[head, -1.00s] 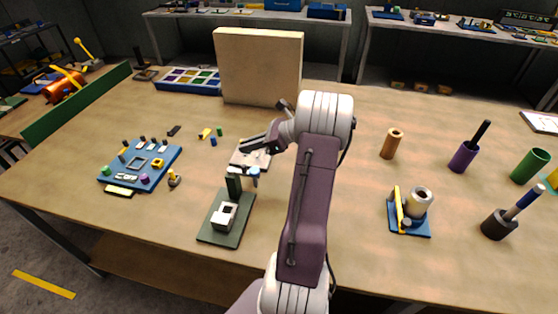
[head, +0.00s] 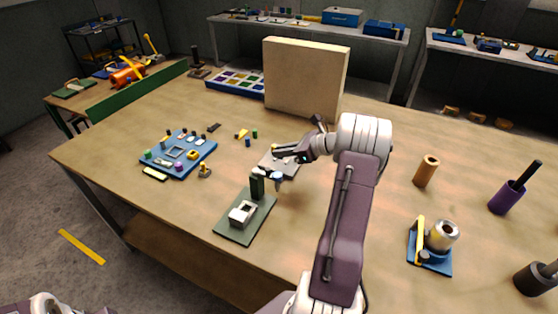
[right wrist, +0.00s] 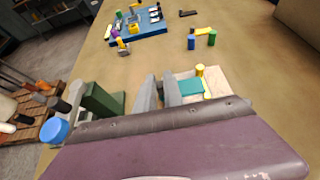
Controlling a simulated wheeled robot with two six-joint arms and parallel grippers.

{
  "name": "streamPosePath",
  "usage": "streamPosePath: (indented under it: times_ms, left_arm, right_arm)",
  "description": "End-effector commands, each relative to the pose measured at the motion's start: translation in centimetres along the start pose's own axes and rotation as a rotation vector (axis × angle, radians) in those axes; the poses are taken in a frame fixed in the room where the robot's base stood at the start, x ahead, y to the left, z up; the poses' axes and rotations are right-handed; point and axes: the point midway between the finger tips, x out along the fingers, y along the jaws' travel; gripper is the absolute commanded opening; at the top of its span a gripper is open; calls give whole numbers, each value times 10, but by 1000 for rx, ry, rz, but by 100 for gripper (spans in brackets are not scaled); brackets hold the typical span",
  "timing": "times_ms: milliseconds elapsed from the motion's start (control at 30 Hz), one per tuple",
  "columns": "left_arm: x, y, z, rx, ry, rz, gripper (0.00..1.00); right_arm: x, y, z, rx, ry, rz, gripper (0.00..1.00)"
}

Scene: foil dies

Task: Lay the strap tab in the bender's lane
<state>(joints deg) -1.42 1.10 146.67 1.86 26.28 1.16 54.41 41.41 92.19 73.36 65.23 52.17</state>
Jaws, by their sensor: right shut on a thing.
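My right gripper (head: 277,152) is low over a pale plate (head: 291,172) in the middle of the table. The plate, which looks like the bender, shows in the right wrist view (right wrist: 218,79) with a yellow bar and knob (right wrist: 203,75). The right fingers (right wrist: 159,92) are closed on a small piece, taken as the strap tab, mostly hidden between them. A flat teal piece (right wrist: 190,87) shows just right of the fingers over the plate; I cannot tell whether it is held or part of the bender. The lane is not clearly visible. My left gripper is out of view.
A dark green stand (head: 231,226) with an upright post is close in front of the plate. A blue board (head: 176,168) with small parts lies left. A tall beige block (head: 305,80) stands behind. A blue fixture (head: 430,262) sits right. Bare table lies between.

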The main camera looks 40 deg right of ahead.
Motion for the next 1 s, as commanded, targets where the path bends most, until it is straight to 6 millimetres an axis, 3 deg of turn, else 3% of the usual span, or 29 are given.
streamPosePath:
  times_ms: [100, 300, 533, 1000]
  left_arm:
    - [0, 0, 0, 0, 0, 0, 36]
    - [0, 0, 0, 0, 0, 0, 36]
    - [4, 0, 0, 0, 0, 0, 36]
    - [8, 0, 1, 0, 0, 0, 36]
  right_arm:
    - [16, -8, -2, 0, 1, 0, 0]
    - [21, -11, -5, 1, 0, -1, 0]
    - [38, -11, -37, 4, 1, -1, 0]
    - [42, -11, -45, 1, 1, -1, 0]
